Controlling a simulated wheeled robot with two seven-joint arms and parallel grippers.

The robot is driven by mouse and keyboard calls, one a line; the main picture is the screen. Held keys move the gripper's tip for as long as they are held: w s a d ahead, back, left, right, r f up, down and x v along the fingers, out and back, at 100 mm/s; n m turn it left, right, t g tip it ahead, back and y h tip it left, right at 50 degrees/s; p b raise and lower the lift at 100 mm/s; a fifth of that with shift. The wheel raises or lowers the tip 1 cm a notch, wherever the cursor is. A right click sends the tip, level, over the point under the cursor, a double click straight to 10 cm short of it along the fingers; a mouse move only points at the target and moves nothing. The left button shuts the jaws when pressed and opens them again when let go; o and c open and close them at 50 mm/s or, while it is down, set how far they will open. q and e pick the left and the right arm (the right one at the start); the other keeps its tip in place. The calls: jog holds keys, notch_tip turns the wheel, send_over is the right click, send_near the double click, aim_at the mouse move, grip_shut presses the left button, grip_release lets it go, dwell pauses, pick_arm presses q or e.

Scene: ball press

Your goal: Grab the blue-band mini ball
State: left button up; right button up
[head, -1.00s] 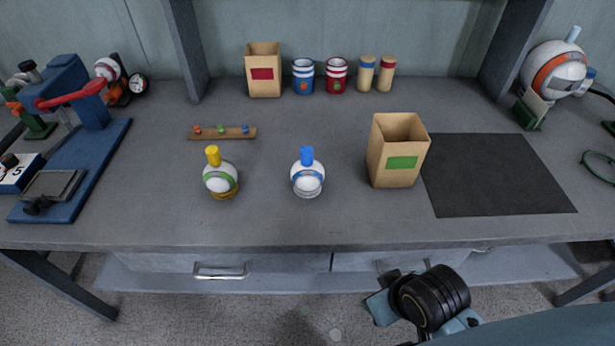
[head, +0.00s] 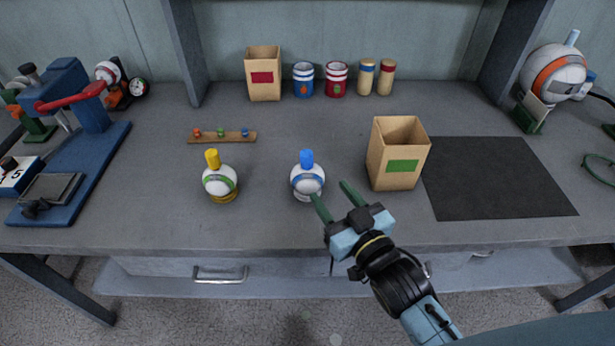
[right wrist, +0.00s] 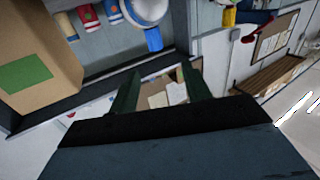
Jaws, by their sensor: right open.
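The blue-band mini ball (head: 308,180) is white with a blue band and a blue cap. It stands upright near the middle front of the bench. My right gripper (head: 330,190) is open and empty. Its green fingers point toward the ball from its front right, one fingertip close to the ball's lower right side. Whether they touch cannot be told. In the right wrist view the ball (right wrist: 148,10) is at the top edge, partly cut off, beyond the open fingers (right wrist: 160,82). My left gripper is not in view.
A green-band ball with a yellow cap (head: 219,182) stands to the left. A cardboard box with a green label (head: 380,170) stands close on the right. A small rack (head: 221,138) lies behind. A blue press (head: 85,150) is far left; a dark mat (head: 497,175) is right.

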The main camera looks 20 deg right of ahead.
aim_at(310, 159)
jog(key=w, duration=0.4)
jog(key=w+a, duration=0.1)
jog(key=w, duration=0.1)
jog(key=shift+w+a+b, duration=0.1)
jog(key=shift+w+b, duration=0.2)
jog(key=shift+w, duration=0.9)
jog(key=w, duration=0.3)
jog(key=shift+w+a+b, duration=0.1)
jog(key=shift+w+b, duration=0.2)
jog(key=shift+b, duration=0.05)
jog(key=shift+w+a, duration=0.1)
jog(key=shift+w, duration=0.3)
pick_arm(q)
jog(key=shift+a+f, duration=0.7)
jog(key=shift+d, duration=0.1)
pick_arm(e)
grip_shut()
